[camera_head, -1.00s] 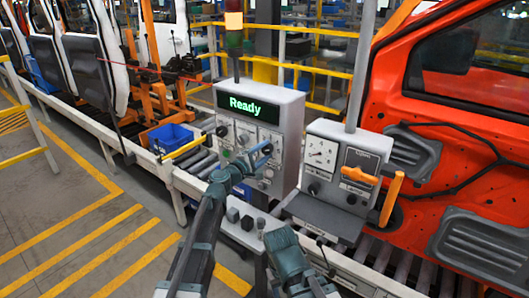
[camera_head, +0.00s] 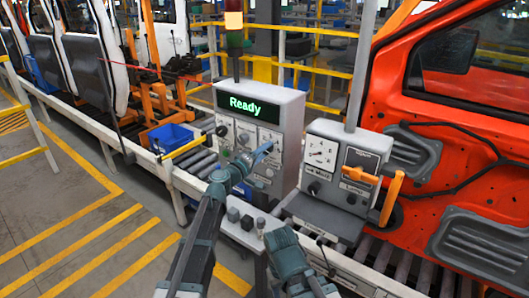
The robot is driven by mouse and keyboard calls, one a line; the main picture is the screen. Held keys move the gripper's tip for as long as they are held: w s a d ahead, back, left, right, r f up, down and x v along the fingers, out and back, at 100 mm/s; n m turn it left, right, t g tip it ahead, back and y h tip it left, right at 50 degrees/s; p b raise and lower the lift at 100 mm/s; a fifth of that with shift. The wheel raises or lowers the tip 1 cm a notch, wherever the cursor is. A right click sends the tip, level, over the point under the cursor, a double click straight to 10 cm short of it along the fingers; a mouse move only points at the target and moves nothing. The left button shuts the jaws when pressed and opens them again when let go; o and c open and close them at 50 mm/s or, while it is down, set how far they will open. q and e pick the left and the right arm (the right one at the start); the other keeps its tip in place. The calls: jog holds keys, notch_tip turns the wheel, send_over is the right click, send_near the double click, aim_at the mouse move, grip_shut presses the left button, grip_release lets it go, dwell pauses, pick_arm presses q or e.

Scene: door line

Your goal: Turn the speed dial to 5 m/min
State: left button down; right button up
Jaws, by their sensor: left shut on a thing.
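The grey control panel (camera_head: 284,105) stands upright beside the conveyor, with a green "Ready" display (camera_head: 247,104) at its top. Below the display are white labelled plates with dark knobs, such as the left knob (camera_head: 222,131) and the middle knob (camera_head: 243,138). My left gripper (camera_head: 265,149) is at the right-hand plate of this panel, shut on a knob there. The gripper hides that knob, its pointer and part of its scale, so I cannot read the setting. My right arm shows low in the middle, but its gripper cannot be made out.
A second grey box (camera_head: 337,132) with a gauge (camera_head: 321,153) and an orange handle (camera_head: 391,198) stands just to the right. Small buttons (camera_head: 247,222) sit on a shelf below the panel. An orange door (camera_head: 470,110) fills the right. Open floor lies left.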

dwell(0.4)
pick_arm(q)
jog(key=shift+c, duration=1.5)
grip_release()
jog(key=v, duration=1.4)
jog(key=shift+d, duration=0.1)
